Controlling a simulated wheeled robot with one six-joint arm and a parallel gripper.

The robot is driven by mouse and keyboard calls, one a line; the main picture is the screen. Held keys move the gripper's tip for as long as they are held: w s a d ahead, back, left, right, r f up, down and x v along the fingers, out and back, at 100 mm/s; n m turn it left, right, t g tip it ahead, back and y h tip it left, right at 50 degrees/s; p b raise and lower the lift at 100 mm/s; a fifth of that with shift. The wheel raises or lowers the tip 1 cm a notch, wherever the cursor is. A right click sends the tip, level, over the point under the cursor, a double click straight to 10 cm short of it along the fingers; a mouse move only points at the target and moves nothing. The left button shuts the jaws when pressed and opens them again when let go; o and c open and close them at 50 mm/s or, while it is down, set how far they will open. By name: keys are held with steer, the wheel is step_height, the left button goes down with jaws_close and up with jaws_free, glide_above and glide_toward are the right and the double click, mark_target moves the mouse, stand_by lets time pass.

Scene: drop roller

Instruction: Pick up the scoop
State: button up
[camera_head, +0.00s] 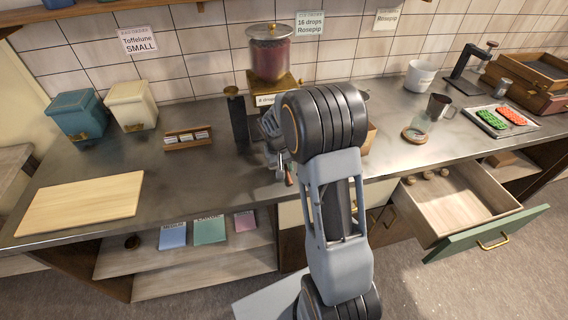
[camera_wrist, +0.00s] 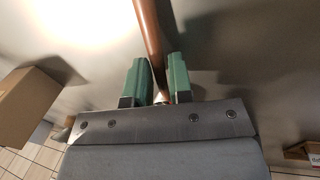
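The scoop shows in the wrist view as a smooth reddish-brown handle (camera_wrist: 149,30) running between the two green fingertips of my gripper (camera_wrist: 161,82). The fingers are close together, one on each side of the handle, and look shut on it. The handle extends past the fingertips toward the top of that view. The scoop's bowl cannot be made out there. In the head view, an orange-red handle end (camera_head: 289,179) shows below my gripper near the counter's front edge. My arm hides most of the gripper and scoop from that side.
A drop dispenser (camera_head: 270,54) stands behind my arm. A wooden card holder (camera_head: 188,138) and cutting board (camera_head: 82,203) lie left on the counter. The open drawer (camera_head: 486,237) juts out at right.

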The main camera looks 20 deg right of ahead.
steer(key=shift+c, duration=0.2)
jaws_close()
stand_by(0.3)
